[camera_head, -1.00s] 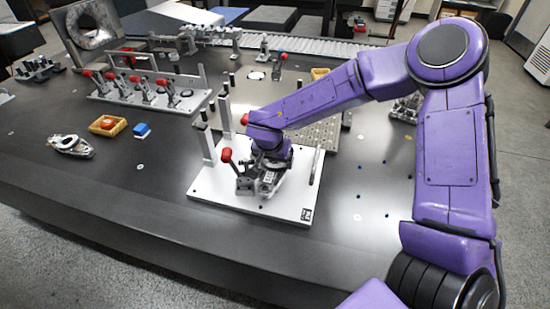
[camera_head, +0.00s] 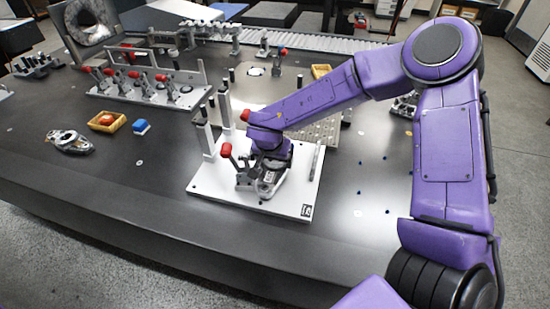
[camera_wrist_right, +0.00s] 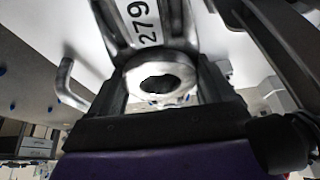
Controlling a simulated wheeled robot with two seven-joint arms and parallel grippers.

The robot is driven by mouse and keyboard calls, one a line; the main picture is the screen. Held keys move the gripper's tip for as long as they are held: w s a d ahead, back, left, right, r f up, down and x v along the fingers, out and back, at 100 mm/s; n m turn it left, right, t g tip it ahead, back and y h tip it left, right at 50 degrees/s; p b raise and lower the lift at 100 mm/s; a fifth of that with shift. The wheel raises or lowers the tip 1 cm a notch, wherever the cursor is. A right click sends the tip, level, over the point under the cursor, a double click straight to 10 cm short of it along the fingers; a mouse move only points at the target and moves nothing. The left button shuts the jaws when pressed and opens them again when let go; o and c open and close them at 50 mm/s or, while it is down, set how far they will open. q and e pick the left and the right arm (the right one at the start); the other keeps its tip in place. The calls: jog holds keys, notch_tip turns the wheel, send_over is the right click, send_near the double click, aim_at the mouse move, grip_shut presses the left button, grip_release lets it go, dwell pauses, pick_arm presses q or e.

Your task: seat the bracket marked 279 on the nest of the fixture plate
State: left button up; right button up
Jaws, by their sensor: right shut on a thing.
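The bracket marked 279 (camera_wrist_right: 160,72) is a grey metal part with a round bored end, held between the jaws in the right wrist view. Its number faces the camera. In the head view the bracket (camera_head: 271,184) is low over the middle of the white fixture plate (camera_head: 215,187). My right gripper (camera_head: 268,176) is shut on it, pointing down. The gripper and bracket hide the nest, so I cannot tell whether the bracket touches it. A red-handled clamp (camera_head: 226,151) stands just left of the bracket. My left gripper is not in view.
Upright posts (camera_head: 207,140) rise at the plate's back left. A perforated plate (camera_head: 318,132) lies behind. The dark table is clear in front.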

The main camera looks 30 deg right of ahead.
jog(key=o, duration=1.3)
jog(key=shift+o, duration=0.2)
jog(key=p+v, duration=0.1)
jog(key=v, duration=0.9)
jog(key=shift+r+p, duration=0.35)
jog(key=shift+s, duration=0.1)
